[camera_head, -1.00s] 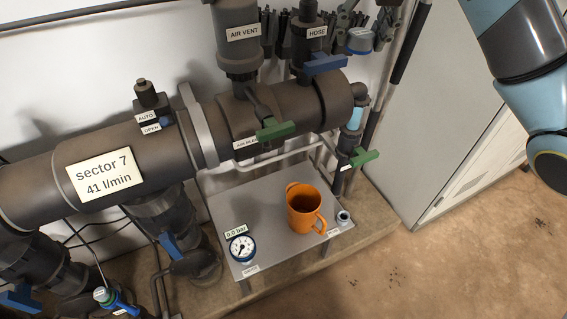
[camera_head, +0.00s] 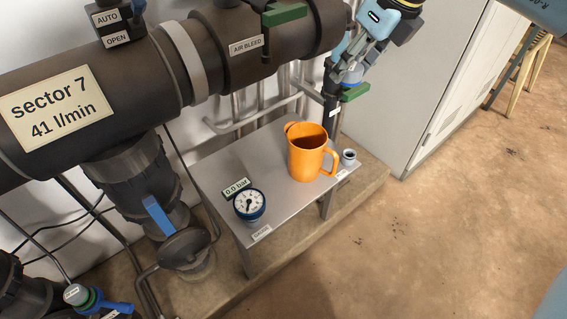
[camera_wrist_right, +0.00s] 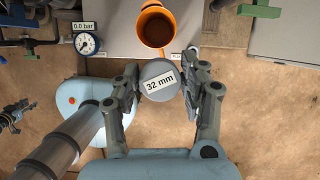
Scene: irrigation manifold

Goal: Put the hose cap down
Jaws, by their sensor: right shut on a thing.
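The hose cap (camera_wrist_right: 158,80) is a round grey disc labelled "32 mm". My right gripper (camera_wrist_right: 162,82) is shut on it, one finger on each side, and the label faces the wrist camera. In the head view the right gripper (camera_head: 347,62) is at the top, right of the big pipe and above a green valve handle. The cap cannot be made out clearly there. In the wrist view the cap shows in front of the metal stand's lower edge, below the orange jug.
The metal stand (camera_head: 222,166) carries an orange jug (camera_head: 306,165), a gauge (camera_head: 249,204) reading about 0.0 bar, and a small round fitting (camera_head: 348,157) at its right edge. Bare stand top lies between gauge and jug. A grey cabinet (camera_head: 425,100) stands at the right.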

